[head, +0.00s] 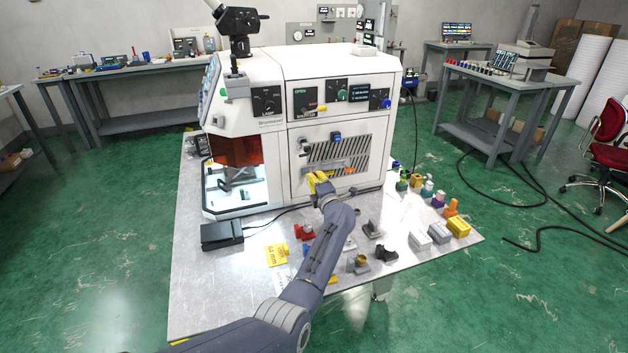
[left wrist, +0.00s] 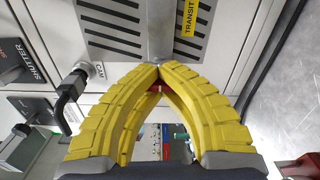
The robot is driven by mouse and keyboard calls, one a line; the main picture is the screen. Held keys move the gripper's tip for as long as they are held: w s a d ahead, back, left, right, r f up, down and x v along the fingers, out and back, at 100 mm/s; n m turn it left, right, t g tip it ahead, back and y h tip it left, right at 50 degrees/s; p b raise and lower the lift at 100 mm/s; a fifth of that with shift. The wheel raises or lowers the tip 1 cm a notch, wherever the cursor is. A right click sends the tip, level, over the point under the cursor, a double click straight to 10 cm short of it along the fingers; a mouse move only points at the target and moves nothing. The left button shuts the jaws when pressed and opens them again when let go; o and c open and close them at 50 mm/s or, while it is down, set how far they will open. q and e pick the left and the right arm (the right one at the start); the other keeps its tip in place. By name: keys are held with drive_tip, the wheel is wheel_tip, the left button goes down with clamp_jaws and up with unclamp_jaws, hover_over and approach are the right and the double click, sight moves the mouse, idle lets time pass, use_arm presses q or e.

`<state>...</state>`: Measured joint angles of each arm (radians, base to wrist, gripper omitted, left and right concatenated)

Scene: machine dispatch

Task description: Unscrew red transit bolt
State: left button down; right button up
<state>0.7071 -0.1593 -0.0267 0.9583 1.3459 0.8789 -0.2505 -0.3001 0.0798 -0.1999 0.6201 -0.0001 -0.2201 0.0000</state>
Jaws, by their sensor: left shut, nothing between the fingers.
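My left gripper (head: 318,180) is at the lower front panel of the white machine (head: 340,128), below the vent grille. In the left wrist view its yellow fingers (left wrist: 158,68) meet at the tips, with nothing between them. The tips are at the end of a grey bar (left wrist: 161,35) beside a yellow label (left wrist: 190,16) reading TRANSIT. A small red bit (left wrist: 157,88) shows just behind the fingertips; I cannot tell whether it is the transit bolt. A small orange-red piece (head: 349,170) shows on the panel right of the gripper. My right gripper is not in view.
A black pedal box (head: 221,235), a red part (head: 304,232) and several small fixtures stand on the metal table (head: 205,290). Its front left is mostly clear.

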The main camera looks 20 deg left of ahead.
use_arm(q)
drive_tip(key=shift+n, duration=0.8)
drive_tip(key=n, duration=0.5)
drive_tip(key=c, duration=1.7)
unclamp_jaws()
drive_tip(key=shift+v, duration=2.05)
